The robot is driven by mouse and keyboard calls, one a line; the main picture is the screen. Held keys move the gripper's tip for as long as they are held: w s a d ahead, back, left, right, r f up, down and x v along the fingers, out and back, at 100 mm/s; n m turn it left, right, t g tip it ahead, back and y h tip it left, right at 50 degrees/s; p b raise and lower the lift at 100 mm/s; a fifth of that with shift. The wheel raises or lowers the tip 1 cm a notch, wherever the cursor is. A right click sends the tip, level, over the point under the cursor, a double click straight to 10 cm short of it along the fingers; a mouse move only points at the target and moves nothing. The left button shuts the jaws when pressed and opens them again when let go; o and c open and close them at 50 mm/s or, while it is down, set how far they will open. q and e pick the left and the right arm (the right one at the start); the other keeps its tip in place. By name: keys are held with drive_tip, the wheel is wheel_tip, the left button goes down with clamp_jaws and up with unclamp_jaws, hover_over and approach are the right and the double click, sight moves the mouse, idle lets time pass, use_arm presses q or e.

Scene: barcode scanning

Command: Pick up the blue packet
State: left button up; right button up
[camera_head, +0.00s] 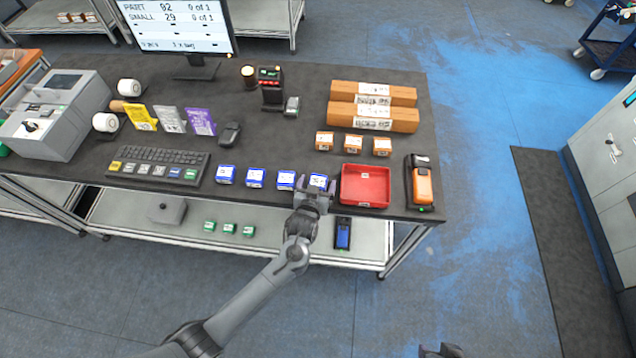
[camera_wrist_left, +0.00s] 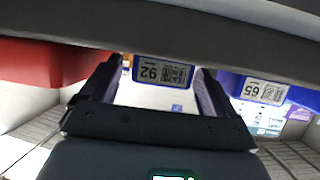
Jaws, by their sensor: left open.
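Several small blue packets with white labels stand in a row near the table's front edge, such as the leftmost one (camera_head: 225,174) and another (camera_head: 286,180). The rightmost blue packet (camera_head: 318,181) is partly hidden behind my left gripper (camera_head: 313,196). In the left wrist view a blue packet marked 92 (camera_wrist_left: 163,72) sits between the two open fingers (camera_wrist_left: 155,85). A second blue packet marked 65 (camera_wrist_left: 262,92) is to the right there. The left gripper is open; contact with the packet cannot be told. A dark part at the bottom edge of the head view is unclear.
A red tray (camera_head: 365,203) stands just right of the left gripper, and an orange scanner (camera_head: 421,186) stands beyond it. Orange boxes (camera_head: 353,144) and long cartons (camera_head: 374,94) lie behind. A keyboard (camera_head: 158,166) is at the left.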

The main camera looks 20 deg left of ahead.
use_arm(q)
drive_tip(key=c, duration=1.2)
drive_tip(key=shift+o, duration=0.2)
drive_tip(key=shift+r, duration=0.1)
